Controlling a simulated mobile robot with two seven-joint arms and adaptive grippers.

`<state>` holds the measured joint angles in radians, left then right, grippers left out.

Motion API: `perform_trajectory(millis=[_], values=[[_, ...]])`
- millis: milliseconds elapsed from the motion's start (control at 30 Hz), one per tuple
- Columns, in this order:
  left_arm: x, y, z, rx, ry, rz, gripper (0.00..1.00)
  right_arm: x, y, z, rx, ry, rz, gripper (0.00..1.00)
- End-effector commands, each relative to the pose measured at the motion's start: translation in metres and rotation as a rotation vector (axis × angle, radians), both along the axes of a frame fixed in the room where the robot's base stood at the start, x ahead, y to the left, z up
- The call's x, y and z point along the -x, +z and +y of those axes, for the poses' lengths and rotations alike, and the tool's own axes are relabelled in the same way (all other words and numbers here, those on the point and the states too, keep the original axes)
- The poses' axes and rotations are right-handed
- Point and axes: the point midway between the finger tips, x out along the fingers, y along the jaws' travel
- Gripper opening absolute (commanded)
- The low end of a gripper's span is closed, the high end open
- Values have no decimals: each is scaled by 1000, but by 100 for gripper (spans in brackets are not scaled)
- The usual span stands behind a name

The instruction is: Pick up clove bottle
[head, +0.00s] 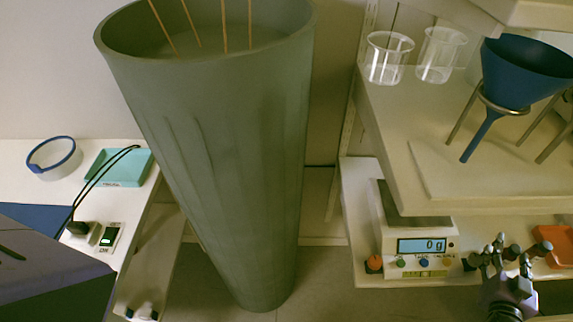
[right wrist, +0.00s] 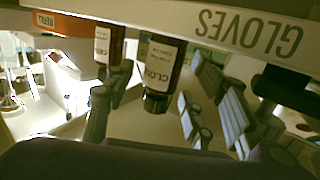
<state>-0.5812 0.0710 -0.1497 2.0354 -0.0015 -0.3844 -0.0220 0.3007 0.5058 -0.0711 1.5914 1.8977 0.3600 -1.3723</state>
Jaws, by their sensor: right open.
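In the right wrist view a brown bottle (right wrist: 160,68) with a dark cap and a white label that reads "CLOV…" stands out between the fingers of my right gripper (right wrist: 160,110). The fingers are open, one on each side of it, and I see no clear contact. A second brown bottle (right wrist: 106,45) with a white label is just left of it. In the head view my right gripper (head: 500,255) is at the lower right, at the shelf beside the scale. Small dark bottle tops (head: 512,252) show around its fingers; their labels cannot be read. My left gripper is not in view.
The scale (head: 418,245) reading "0 g" is left of the gripper. An orange tray (head: 553,246) is to its right. An upper shelf (head: 400,140) with two beakers (head: 388,58) and a blue funnel (head: 520,72) overhangs the area. A tall green bin (head: 220,150) stands mid-view.

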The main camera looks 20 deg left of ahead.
Motion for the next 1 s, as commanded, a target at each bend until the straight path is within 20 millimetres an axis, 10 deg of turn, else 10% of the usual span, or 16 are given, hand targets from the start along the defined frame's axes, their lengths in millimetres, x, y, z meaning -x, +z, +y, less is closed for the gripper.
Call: perform_trajectory(millis=[267,667,1000], values=[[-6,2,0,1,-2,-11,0,-6,0,-1,0,0,0,50],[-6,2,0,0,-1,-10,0,-5,0,-1,0,0,0,0],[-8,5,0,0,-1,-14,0,-5,4,-1,1,1,-1,0]])
